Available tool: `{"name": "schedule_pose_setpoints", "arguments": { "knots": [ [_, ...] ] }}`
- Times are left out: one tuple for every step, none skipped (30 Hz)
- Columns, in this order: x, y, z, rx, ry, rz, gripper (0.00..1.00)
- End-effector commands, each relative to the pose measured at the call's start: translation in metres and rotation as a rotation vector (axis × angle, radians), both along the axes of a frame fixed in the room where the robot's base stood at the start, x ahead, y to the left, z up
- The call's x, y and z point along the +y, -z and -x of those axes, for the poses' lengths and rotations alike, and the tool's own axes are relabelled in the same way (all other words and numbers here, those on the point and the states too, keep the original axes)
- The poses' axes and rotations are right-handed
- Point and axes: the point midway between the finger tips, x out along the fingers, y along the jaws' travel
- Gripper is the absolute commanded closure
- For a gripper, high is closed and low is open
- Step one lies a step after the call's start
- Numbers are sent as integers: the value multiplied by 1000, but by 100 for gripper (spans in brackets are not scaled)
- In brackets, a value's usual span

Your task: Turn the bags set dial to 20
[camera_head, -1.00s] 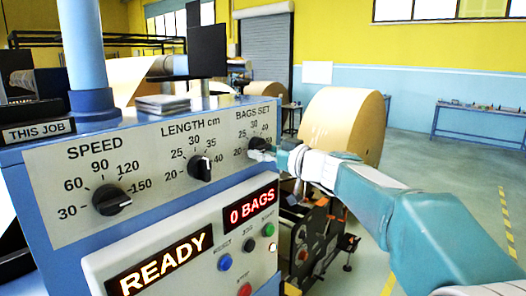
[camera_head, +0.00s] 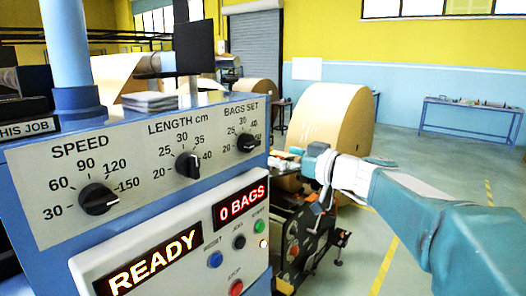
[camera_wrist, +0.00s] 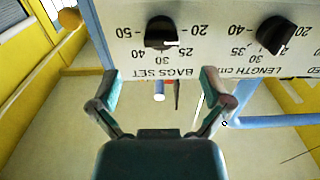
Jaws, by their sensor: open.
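The BAGS SET dial (camera_head: 247,143) is a black knob at the right end of the grey dial panel (camera_head: 130,180). Its scale runs from 20 on the left over 30 at the top to the higher numbers on the right. I cannot tell surely which number its pointer faces. In the wrist view the dial (camera_wrist: 160,32) appears upside down, ahead of and between my fingertips. My gripper (camera_wrist: 160,84) is open and empty, apart from the knob. In the head view my gripper (camera_head: 300,160) is to the right of the panel.
The LENGTH dial (camera_head: 188,165) and SPEED dial (camera_head: 98,199) are left of it. Below are a READY display (camera_head: 155,262), a 0 BAGS display (camera_head: 240,202) and several push buttons. A large kraft roll (camera_head: 325,125) stands behind my arm. Open floor lies to the right.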

Motion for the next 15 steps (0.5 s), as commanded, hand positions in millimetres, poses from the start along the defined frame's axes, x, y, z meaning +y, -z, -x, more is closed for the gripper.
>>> {"name": "schedule_pose_setpoints", "arguments": {
  "knots": [
    [-8,0,6,0,4,0,1],
    [-12,0,9,0,4,0,1],
    [-16,0,12,0,3,0,1],
    [-19,0,14,1,3,-1,1],
    [-21,1,15,2,2,-1,1],
    [-23,1,17,1,2,-1,1],
    [-24,1,19,1,1,0,1],
    [-25,1,19,1,1,0,1],
    [-26,1,20,1,0,0,1],
    [-26,1,21,1,0,0,1],
    [-26,1,21,1,0,0,1],
    [-26,1,21,1,-1,0,1],
    [-26,1,21,1,-1,0,1],
    [-26,1,21,1,-1,0,1],
    [-26,1,21,1,-1,0,1]
  ]
}}
